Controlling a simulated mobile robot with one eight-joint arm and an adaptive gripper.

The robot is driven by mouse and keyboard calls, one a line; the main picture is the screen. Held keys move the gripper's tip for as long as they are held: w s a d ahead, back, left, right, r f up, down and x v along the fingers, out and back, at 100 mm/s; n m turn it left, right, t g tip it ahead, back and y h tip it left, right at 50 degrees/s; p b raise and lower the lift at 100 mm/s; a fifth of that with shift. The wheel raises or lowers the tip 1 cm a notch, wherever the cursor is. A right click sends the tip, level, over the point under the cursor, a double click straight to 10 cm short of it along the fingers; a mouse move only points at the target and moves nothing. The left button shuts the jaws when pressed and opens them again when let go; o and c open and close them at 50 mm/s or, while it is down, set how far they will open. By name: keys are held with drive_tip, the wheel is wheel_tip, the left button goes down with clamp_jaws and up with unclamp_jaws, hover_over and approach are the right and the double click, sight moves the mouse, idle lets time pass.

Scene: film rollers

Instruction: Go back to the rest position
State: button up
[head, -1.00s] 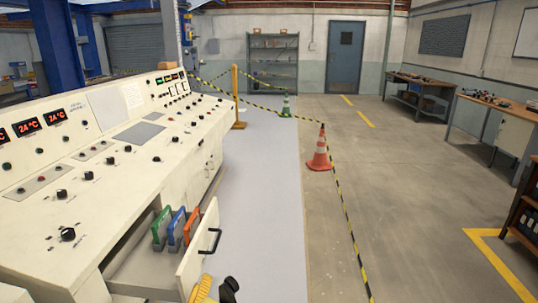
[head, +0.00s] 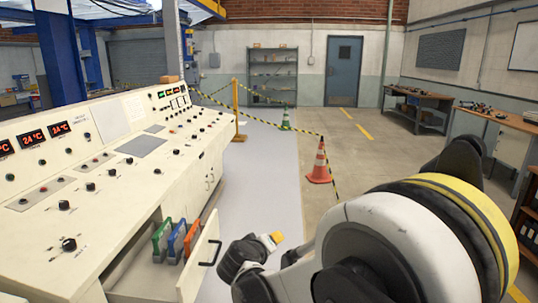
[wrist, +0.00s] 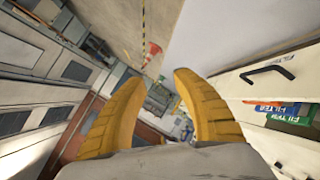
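My gripper (wrist: 161,78) shows in the wrist view as two yellow ribbed fingers, spread apart with nothing between them. My arm rises large in the right foreground of the head view, where the gripper's fingers cannot be made out clearly. The wrist view is strongly tilted. The open drawer (head: 196,277) of the white console holds a green filter (head: 161,240), a blue filter (head: 177,239) and an orange filter (head: 193,236) upright. In the wrist view, the drawer front with its black handle (wrist: 269,73) is right of the fingers, apart from them.
The white control console (head: 110,170) stands along the left. An orange-and-white cone (head: 319,163) with yellow-black barrier tape stands ahead, a green cone (head: 285,119) behind it. Workbenches (head: 420,106) line the right wall. The grey floor strip (head: 255,190) beside the console is clear.

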drive_tip(key=s+d+r+m+g+y, duration=0.15)
drive_tip(key=s+d+r, duration=0.25)
drive_tip(key=s+d, duration=0.4)
drive_tip(key=s+d+r+m+g, duration=0.2)
drive_tip(key=s+d+r, duration=0.1)
drive_tip(key=s+d, duration=0.45)
drive_tip(key=s+d+f+m+y, duration=0.1)
drive_tip(key=s, duration=0.7)
drive_tip(key=s+d+m+y, duration=0.1)
drive_tip(key=s, duration=0.8)
drive_tip(key=shift+d+f+g, duration=0.35)
drive_tip(key=shift+d+g, duration=0.05)
drive_tip(key=shift+g, duration=0.05)
